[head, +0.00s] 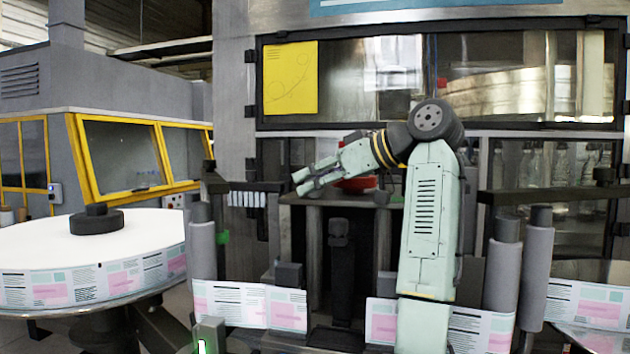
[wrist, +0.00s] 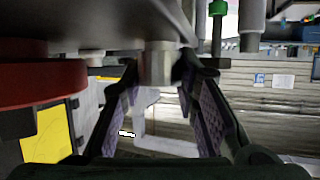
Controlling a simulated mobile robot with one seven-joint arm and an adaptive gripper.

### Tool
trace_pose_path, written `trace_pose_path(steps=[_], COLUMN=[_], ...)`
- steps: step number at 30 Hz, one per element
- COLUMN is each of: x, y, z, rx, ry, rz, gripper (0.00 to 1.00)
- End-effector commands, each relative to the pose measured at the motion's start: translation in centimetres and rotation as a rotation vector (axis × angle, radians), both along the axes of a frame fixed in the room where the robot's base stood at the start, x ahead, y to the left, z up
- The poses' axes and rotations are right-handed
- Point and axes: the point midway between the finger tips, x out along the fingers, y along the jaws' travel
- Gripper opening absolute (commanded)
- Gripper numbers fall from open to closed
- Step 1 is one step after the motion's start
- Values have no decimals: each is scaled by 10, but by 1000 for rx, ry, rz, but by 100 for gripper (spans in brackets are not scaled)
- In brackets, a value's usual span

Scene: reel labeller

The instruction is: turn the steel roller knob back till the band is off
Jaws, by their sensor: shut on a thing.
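In the wrist view a short steel cylinder, the steel roller knob (wrist: 159,62), hangs upright under a dark plate. The two fingers of my gripper (wrist: 160,78) stand on either side of it, shut on its sides near the fingertips. In the head view my gripper (head: 304,180) points left in front of the machine; the knob cannot be made out there. A printed label band (head: 250,304) runs across the front of the machine in pieces between rollers. I cannot tell whether this is the band meant.
A red round part (head: 357,184) sits behind my gripper; a red disc (wrist: 40,82) is close at left in the wrist view. A large label reel (head: 140,236) stands at left. Grey rollers (head: 503,262) stand at right. A yellow sheet (head: 290,78) is on the window.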

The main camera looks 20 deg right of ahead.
Motion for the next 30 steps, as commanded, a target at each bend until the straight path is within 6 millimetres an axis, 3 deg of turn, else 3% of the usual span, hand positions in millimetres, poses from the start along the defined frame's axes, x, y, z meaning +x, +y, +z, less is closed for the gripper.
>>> trace_pose_path(steps=[2,3,12,23,30], x=[0,0,0,-3,-33], y=[0,0,0,-3,-25], z=[2,2,1,2,19], rx=[-1,-1,-1,0,1], ry=[-5,-5,-2,-2,-3], rz=[-2,-2,-1,-3,-4], gripper=[1,30,50,50,50])
